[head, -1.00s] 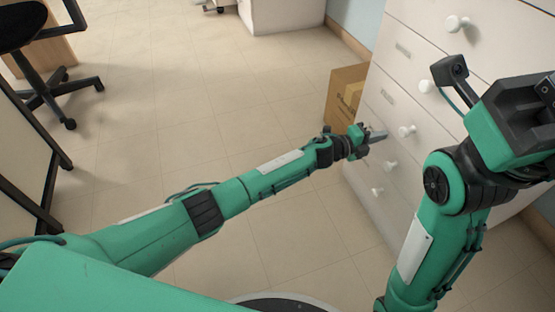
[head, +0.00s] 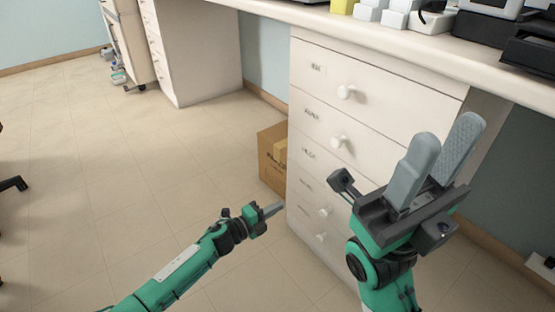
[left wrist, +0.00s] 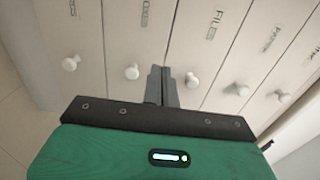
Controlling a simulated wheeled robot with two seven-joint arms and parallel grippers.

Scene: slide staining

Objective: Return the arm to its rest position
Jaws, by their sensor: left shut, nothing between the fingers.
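My left arm (head: 185,273) is green and reaches in from the bottom left of the head view. Its gripper (head: 272,209) is shut and empty, low in front of the white drawer cabinet (head: 375,75). In the left wrist view the left gripper's grey fingers (left wrist: 160,72) are together, pointing toward the drawer fronts, with nothing between them. My right gripper (head: 446,138) is raised in front of the cabinet's right part. Its two grey fingers point up with a gap between them, and nothing shows in it.
The cabinet has several drawers with round white knobs (head: 346,92), all looking closed. A cardboard box (head: 273,160) stands on the floor at the cabinet's left side. A worktop (head: 400,45) with boxes and dark equipment runs above.

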